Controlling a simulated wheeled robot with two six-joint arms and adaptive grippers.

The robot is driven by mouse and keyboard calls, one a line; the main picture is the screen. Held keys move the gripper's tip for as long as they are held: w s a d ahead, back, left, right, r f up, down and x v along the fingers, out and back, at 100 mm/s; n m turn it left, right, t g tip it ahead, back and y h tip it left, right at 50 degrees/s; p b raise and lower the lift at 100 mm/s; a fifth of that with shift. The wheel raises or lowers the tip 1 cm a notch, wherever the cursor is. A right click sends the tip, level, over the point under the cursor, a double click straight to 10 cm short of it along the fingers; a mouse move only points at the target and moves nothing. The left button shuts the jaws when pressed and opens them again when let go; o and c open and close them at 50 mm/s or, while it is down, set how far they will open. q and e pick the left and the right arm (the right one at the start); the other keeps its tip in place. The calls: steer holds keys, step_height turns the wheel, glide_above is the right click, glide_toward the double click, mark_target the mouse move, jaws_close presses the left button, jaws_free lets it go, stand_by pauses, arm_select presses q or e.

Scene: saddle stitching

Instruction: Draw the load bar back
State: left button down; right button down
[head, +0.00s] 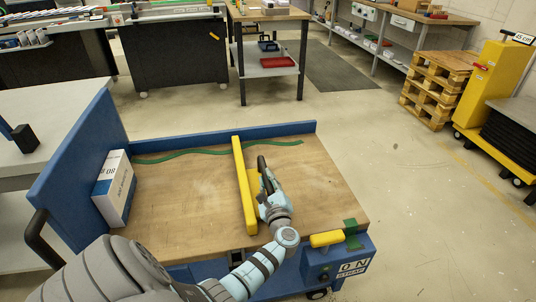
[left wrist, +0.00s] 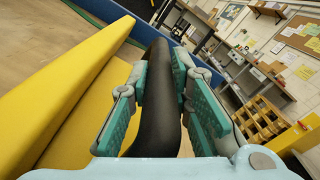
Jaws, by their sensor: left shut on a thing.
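The yellow load bar (head: 244,185) stands across the wooden deck (head: 185,185) of a blue cart, right of its middle. A yellow plate and a black curved handle (head: 262,163) are on its right side. My left gripper (head: 266,187) is at this handle. In the left wrist view, the teal finger pads of my left gripper (left wrist: 160,80) are shut around the black handle (left wrist: 157,125), with the yellow bar (left wrist: 70,85) to the left. My right gripper is not in view.
A white and blue box (head: 114,188) stands at the deck's left end against the blue end wall (head: 75,165). A green strap (head: 210,151) lies along the far side. A yellow lever (head: 326,239) sits at the near right corner. The deck between box and bar is clear.

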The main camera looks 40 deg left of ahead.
arm_select(q)
steer(key=shift+w+r, duration=0.1)
steer(key=shift+r, duration=0.15)
steer(key=c, duration=1.4)
jaws_free()
steer(key=shift+a, duration=0.1)
steer(key=shift+c, duration=0.2)
steer(key=shift+f, duration=0.15)
steer(key=shift+s+d, duration=0.2)
steer(key=shift+d, duration=0.15)
steer(key=v, duration=0.6)
steer(key=shift+s+d, duration=0.25)
steer(key=shift+d, duration=0.05)
